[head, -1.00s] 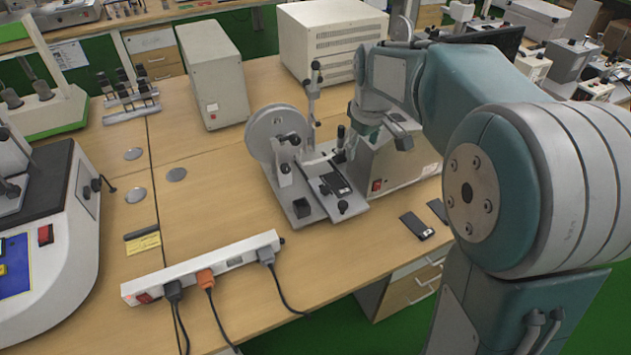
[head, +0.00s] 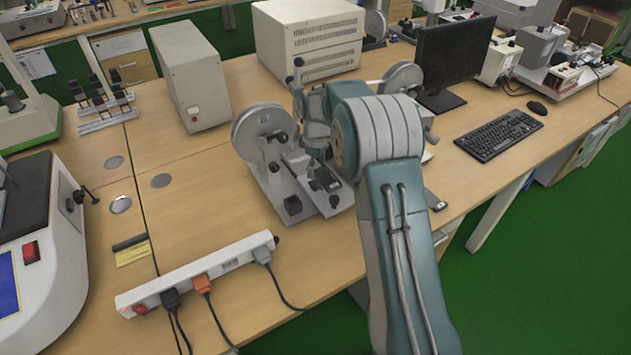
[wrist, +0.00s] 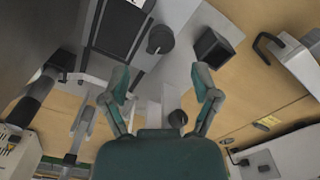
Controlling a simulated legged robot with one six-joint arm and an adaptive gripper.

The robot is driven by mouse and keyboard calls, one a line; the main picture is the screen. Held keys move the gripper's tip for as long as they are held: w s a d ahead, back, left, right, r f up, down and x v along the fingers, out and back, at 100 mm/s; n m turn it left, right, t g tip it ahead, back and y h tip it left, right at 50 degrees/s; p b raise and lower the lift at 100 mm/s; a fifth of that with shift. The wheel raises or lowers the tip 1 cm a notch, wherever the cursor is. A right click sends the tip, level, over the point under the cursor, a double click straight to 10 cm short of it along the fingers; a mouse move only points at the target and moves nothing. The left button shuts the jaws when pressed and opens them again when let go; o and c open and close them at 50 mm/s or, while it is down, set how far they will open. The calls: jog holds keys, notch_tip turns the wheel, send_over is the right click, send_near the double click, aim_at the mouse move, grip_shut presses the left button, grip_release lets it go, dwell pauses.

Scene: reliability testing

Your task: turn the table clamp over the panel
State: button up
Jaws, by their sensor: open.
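The test fixture (head: 312,207) stands on the table, with a large grey wheel (head: 262,133) at its left and a dark panel (head: 325,180) on its plate. In the wrist view the panel (wrist: 120,27) lies at the top, with a round black knob (wrist: 160,40) beside it. I cannot tell for certain which part is the table clamp. My gripper (wrist: 160,84) is open over the fixture, its two green fingertips apart, with the knob beyond the gap between them. Nothing is held. In the head view my arm hides the fixture's right side, and the fingertips cannot be made out.
A power strip (head: 198,272) with cables lies in front. A beige box (head: 190,75) and a white cabinet (head: 308,38) stand behind. A monitor (head: 455,55) and keyboard (head: 498,132) are right. Bare tabletop lies left of the fixture.

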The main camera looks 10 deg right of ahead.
aim_at(315, 182)
notch_tip(315, 182, down, 5)
jog(key=shift+a+r, duration=0.15)
jog(key=shift+r, duration=0.05)
jog(key=shift+f, duration=0.7)
grip_shut()
